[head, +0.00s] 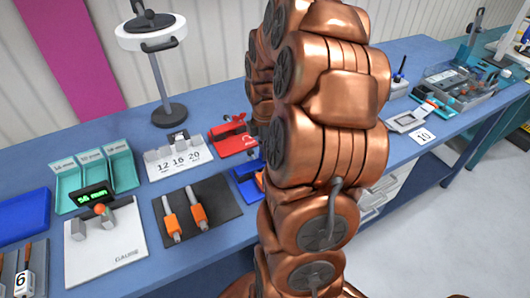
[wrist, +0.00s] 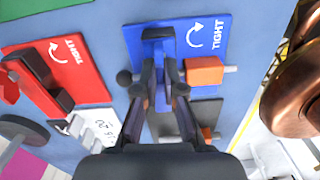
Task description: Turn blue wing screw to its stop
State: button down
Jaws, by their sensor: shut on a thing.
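The blue plate (wrist: 216,28) with a white curved arrow and the word TIGHT lies under my gripper in the wrist view. A dark and blue clamp block (wrist: 158,33) stands on it. My gripper (wrist: 164,72) reaches over the plate with its fingers close together, shut on the blue wing screw, which the fingers mostly hide. How far the screw is turned cannot be seen. An orange block (wrist: 204,71) with a grey rod sits to the right of the fingers. In the head view a corner of the blue plate (head: 243,184) shows; my arm hides the gripper.
A red plate (wrist: 82,66) marked TIGHT, with its own red wing screw, lies to the left; it is also in the head view (head: 228,141). A dark mat (head: 216,192) with two orange-handled tools lies in front. A lamp-like stand (head: 168,114) rises at the back.

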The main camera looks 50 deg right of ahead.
jog(key=m+b, duration=0.4)
jog(key=b, duration=0.1)
jog(key=shift+w+d+f, duration=0.1)
jog(key=shift+f, duration=0.25)
jog(key=m+b, duration=0.4)
jog(key=shift+d+m+b, duration=0.1)
jog(key=shift+m+b, duration=0.2)
jog(key=m+b, duration=0.3)
jog(key=m, duration=0.1)
jog(key=shift+d+r+m+b, duration=0.1)
jog(key=shift+m+b, duration=0.2)
jog(key=m+b, duration=0.2)
jog(key=m, duration=0.2)
jog(key=shift+d+r+m, duration=0.1)
jog(key=shift+d+m, duration=0.05)
jog(key=shift+m, duration=0.15)
jog(key=m+b, duration=0.2)
jog(key=m, duration=0.2)
jog(key=shift+d, duration=0.1)
jog(key=m+b, duration=0.1)
jog(key=m, duration=0.4)
jog(key=shift+r, duration=0.1)
jog(key=m, duration=0.4)
jog(key=shift+s+r, duration=0.1)
jog(key=shift+s, duration=0.15)
jog(key=shift+s+m+p, duration=0.1)
jog(key=shift+m+p, duration=0.3)
jog(key=shift+m, duration=1.7)
